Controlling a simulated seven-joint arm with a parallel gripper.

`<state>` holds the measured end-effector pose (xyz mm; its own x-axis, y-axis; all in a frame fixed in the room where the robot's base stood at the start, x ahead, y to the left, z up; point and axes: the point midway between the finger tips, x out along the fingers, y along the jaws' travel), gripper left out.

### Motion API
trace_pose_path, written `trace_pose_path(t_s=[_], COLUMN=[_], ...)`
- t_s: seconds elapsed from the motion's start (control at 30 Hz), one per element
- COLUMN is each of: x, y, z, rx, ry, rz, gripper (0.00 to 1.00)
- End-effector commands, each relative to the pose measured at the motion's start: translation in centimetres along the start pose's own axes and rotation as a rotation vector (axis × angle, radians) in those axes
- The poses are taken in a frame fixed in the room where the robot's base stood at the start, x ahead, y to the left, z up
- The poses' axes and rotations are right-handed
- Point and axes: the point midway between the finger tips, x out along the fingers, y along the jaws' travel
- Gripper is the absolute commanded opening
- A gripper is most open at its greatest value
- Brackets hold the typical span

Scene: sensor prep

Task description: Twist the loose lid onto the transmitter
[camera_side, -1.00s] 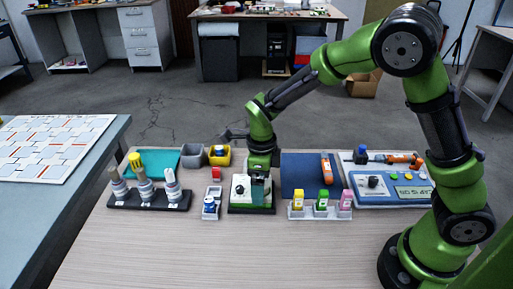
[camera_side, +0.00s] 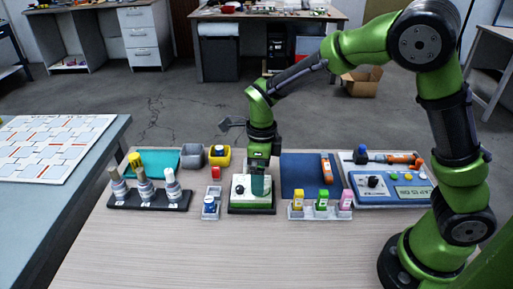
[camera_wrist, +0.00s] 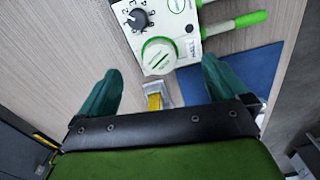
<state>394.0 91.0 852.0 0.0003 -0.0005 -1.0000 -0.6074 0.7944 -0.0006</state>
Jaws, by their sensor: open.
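A white device with green trim (camera_side: 238,204) stands mid-table on a dark base; its body and dark knob (camera_wrist: 138,18) also show in the wrist view (camera_wrist: 192,48). It looks like the transmitter. A round white lid with a green edge and slots (camera_wrist: 158,55) sits at its corner in the wrist view; whether it is seated or loose I cannot tell. My gripper (camera_side: 259,187) points down over the device's right part. In the wrist view my gripper (camera_wrist: 157,68) has its teal fingers spread wide either side of the lid, with nothing held. The lid is hidden in the side view.
A rack of several capped sensors (camera_side: 145,196) is at left. A yellow bin (camera_side: 220,160) and a grey bin (camera_side: 193,157) stand behind. A small holder with coloured bottles (camera_side: 320,210) and a blue panel (camera_side: 392,187) are at right. The front table is clear.

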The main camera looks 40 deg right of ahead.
Motion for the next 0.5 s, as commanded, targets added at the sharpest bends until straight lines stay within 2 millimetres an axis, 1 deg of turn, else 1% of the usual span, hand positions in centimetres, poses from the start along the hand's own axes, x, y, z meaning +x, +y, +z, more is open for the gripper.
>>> trace_pose_path(t_s=[0.1, 0.5], x=[-0.9, -3.5], y=[0.0, 0.0], z=[0.1, 0.0], rx=[-0.001, 0.000], ry=[-0.003, -0.001], rz=[0.000, 0.000], gripper=[1.00, 1.00])
